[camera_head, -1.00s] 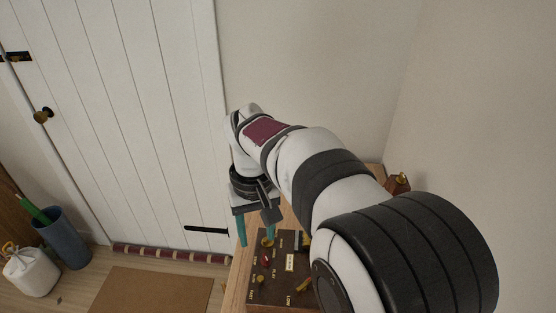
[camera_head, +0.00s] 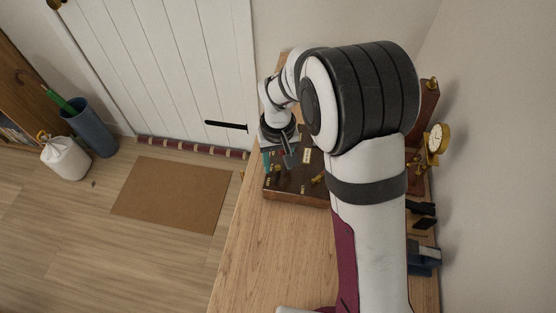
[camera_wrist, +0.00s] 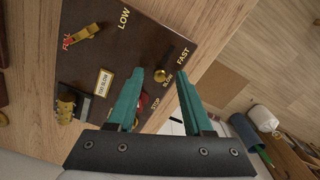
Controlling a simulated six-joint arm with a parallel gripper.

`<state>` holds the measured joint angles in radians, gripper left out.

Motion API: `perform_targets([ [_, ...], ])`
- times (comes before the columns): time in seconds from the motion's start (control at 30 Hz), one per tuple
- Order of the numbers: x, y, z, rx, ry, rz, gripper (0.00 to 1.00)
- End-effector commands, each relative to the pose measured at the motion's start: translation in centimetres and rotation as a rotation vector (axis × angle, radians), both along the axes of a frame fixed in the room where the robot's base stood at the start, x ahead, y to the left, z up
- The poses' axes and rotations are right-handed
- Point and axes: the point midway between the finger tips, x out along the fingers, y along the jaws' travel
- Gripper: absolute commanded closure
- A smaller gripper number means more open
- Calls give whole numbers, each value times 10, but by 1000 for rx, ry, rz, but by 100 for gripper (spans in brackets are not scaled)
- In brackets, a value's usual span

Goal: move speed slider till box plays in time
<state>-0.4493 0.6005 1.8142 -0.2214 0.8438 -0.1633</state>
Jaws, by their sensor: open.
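The dark brown box (camera_head: 290,188) sits on the wooden bench and shows close in the wrist view (camera_wrist: 150,37). A round brass knob (camera_wrist: 160,75), apparently the speed slider, is beside the SLOW and FAST lettering, closer to SLOW. A small sign (camera_wrist: 104,83) on the box appears to read TOO SLOW. My gripper (camera_wrist: 159,77) is open, its teal fingertips either side of the knob in the wrist view; I cannot tell whether they touch it. A red part (camera_wrist: 142,103) near STOP is partly hidden by a finger. In the head view my arm hides part of the box.
A gold clock (camera_head: 437,138) and dark items stand along the bench's right side. The bench (camera_head: 262,255) is bare in front. A mat (camera_head: 172,193) lies on the floor.

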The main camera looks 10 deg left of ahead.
Motion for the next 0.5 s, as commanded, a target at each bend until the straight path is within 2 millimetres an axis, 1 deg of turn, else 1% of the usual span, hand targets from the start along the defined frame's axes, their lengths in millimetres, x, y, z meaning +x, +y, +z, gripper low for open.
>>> perform_targets([
  [0.03,0,0,0,0,0,0,54],
  [0.17,0,0,0,0,0,0,78],
  [0.2,0,0,0,0,0,0,85],
  [0.3,0,0,1,0,0,0,100],
  [0.5,0,0,1,0,0,0,100],
])
